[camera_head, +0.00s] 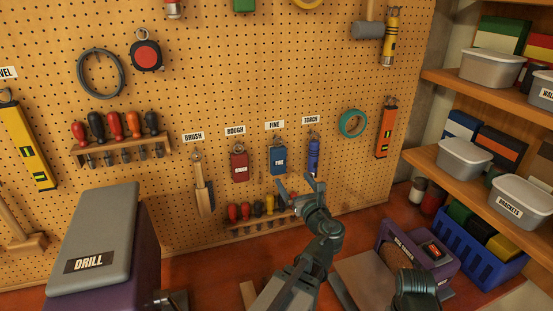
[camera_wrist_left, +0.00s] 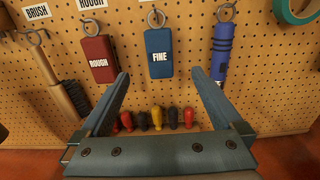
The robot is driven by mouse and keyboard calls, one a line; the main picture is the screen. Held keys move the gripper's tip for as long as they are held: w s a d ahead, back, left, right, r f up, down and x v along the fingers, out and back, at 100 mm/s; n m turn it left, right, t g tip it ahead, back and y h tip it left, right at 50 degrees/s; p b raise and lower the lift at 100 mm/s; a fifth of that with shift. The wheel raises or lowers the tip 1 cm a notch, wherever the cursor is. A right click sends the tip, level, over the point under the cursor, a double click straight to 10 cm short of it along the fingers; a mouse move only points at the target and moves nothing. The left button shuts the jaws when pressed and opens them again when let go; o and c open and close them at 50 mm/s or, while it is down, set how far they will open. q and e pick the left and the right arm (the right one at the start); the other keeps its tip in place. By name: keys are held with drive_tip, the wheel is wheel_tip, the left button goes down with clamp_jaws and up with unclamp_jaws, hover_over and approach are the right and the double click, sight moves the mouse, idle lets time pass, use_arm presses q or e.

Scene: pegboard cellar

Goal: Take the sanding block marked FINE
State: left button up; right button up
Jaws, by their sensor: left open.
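The blue sanding block (camera_head: 278,158) marked FINE hangs from a ring on a pegboard hook, under a FINE label. In the left wrist view the blue block (camera_wrist_left: 159,42) is upright, just beyond and above the fingertips, roughly centred between them. My left gripper (camera_head: 298,181) is open and empty, in front of the board just below and right of the block in the head view. Its two fingers (camera_wrist_left: 160,75) stand wide apart in the wrist view, apart from the block as far as I can tell. My right gripper is not in view.
A red ROUGH block (camera_head: 239,166) hangs left and a blue torch (camera_head: 313,155) hangs right. A brush (camera_head: 203,190) is farther left. A rack of screwdrivers (camera_head: 262,208) sits below.

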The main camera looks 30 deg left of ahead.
sight(280, 161)
use_arm(q)
drive_tip(key=x, duration=0.8)
drive_tip(key=shift+w+a, duration=0.15)
drive_tip(key=shift+a, duration=0.05)
drive_tip(key=shift+w+a+f, duration=0.1)
drive_tip(key=shift+a, duration=0.05)
drive_tip(key=x, duration=0.5)
drive_tip(key=shift+f+b, duration=0.25)
drive_tip(key=shift+b, duration=0.1)
drive_tip(key=c, duration=1.5)
drive_tip(key=shift+r, duration=0.15)
